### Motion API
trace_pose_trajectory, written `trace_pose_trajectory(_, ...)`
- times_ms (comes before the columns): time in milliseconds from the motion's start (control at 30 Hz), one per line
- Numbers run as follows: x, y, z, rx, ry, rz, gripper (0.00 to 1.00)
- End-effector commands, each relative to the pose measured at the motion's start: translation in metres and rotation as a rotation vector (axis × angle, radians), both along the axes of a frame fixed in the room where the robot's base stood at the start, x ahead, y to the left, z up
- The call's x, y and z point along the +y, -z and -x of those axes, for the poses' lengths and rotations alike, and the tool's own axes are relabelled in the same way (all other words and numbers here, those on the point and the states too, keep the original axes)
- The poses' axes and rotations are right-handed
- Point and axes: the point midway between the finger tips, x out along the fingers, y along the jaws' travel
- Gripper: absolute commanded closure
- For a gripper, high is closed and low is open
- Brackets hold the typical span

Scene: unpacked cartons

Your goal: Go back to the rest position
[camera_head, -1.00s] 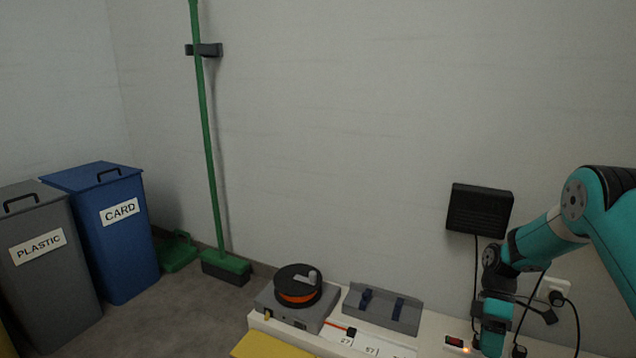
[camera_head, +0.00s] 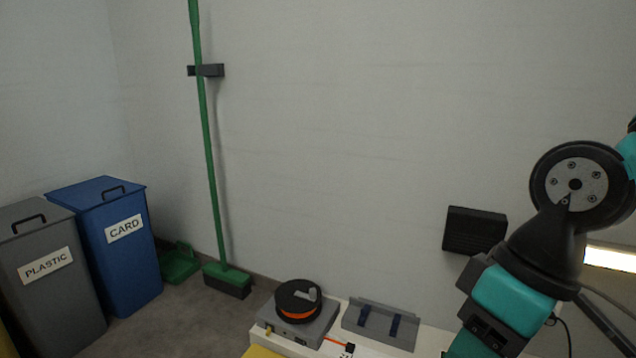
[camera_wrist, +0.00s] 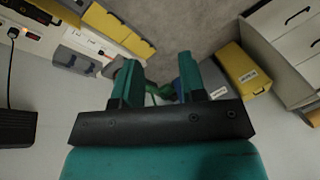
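My gripper (camera_wrist: 160,90) shows in the wrist view with its two teal fingers apart. Nothing is visible between the fingers, and only the floor area and bins far off show beyond them. In the head view my teal and black arm reaches down at the right edge. My gripper is not visible there, as the arm runs out of the bottom of the picture.
A white bench (camera_head: 432,341) holds an orange-and-black reel (camera_head: 298,301) and a grey holder (camera_head: 380,324). A black wall box (camera_head: 473,230) hangs beside my arm. A blue card bin (camera_head: 113,265), grey plastic bin (camera_head: 47,290) and green broom (camera_head: 211,160) stand left. Floor between is clear.

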Motion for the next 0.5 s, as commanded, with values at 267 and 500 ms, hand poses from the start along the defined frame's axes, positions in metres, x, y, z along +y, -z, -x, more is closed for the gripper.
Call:
trace_pose_trajectory(267,0.007,-0.048,0.037,-0.026,0.047,-0.037,0.62)
trace_pose_trajectory(500,0.007,-0.111,0.036,-0.027,0.046,-0.036,0.62)
